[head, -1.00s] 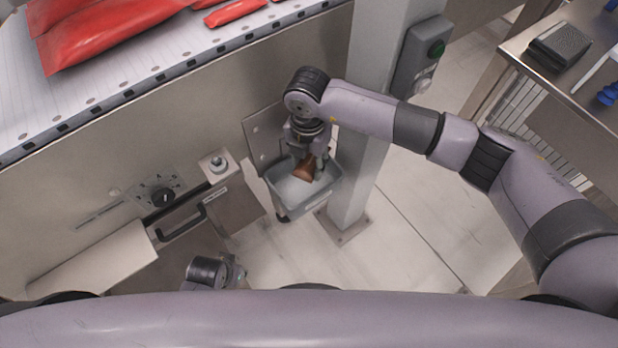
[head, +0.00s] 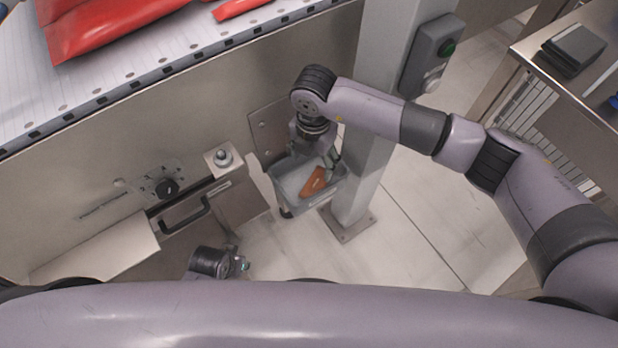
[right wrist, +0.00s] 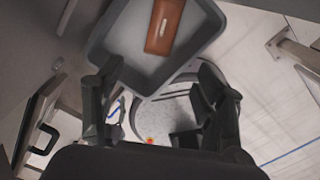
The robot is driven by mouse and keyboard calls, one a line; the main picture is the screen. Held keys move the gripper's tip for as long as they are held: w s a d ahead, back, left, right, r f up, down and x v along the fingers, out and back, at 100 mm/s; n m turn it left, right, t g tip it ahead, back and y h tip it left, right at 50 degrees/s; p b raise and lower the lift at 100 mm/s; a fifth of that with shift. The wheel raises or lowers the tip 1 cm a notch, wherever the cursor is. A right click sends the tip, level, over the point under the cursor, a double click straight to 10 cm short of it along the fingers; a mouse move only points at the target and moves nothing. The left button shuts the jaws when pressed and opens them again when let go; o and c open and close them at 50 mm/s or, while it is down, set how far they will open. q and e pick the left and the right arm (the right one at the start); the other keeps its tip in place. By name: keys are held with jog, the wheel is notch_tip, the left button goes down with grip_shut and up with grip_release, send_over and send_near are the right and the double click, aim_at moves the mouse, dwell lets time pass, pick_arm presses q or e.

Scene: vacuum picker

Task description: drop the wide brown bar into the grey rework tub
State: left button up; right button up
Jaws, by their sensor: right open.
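The wide brown bar (head: 314,182) lies inside the grey rework tub (head: 296,207), which hangs low beside the grey post.
A conveyor (head: 150,50) with red packs (head: 110,25) runs across the upper left. A steel table (head: 530,45) is at the right. Floor between is clear.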

jog(key=shift+r, duration=0.15)
notch_tip(320, 180, up, 12)
dwell(0.4)
dwell(0.4)
